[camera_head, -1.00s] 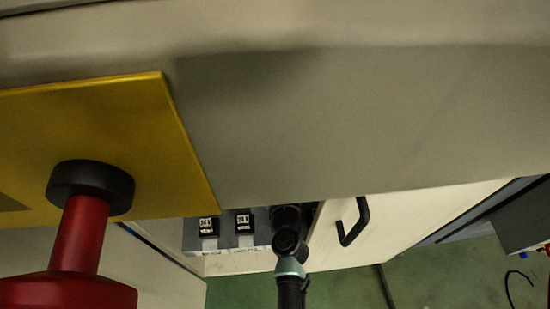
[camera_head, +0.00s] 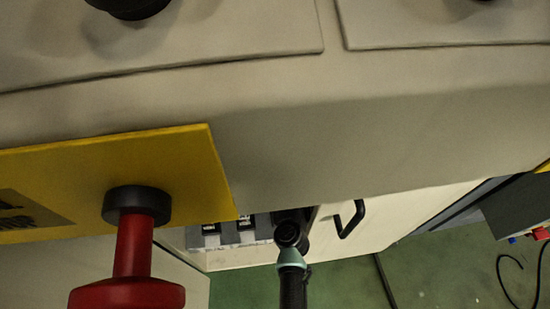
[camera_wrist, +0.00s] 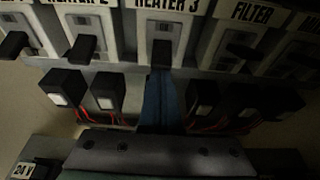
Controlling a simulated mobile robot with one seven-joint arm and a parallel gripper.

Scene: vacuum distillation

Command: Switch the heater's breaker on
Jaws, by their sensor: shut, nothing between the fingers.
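In the wrist view, a row of white breakers with black levers crosses the top. The breaker labelled HEATER 3 (camera_wrist: 162,33) is at top centre, its black lever pointing down. The breaker labelled HEATER 2 (camera_wrist: 80,32) is to its left, and one labelled FILTER (camera_wrist: 245,40) to its right. My gripper (camera_wrist: 161,75) is shut and empty, its blue-grey fingertips just below the HEATER 3 lever in the picture. I cannot tell if they touch it. The gripper's tips do not show in the head view.
Dark blocks with red wires (camera_wrist: 203,98) sit close on both sides of my fingers. In the head view, a red knob (camera_head: 127,293) on a yellow plate (camera_head: 195,165) stands at left. A pale door with a black handle (camera_head: 351,219) is right of my arm.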

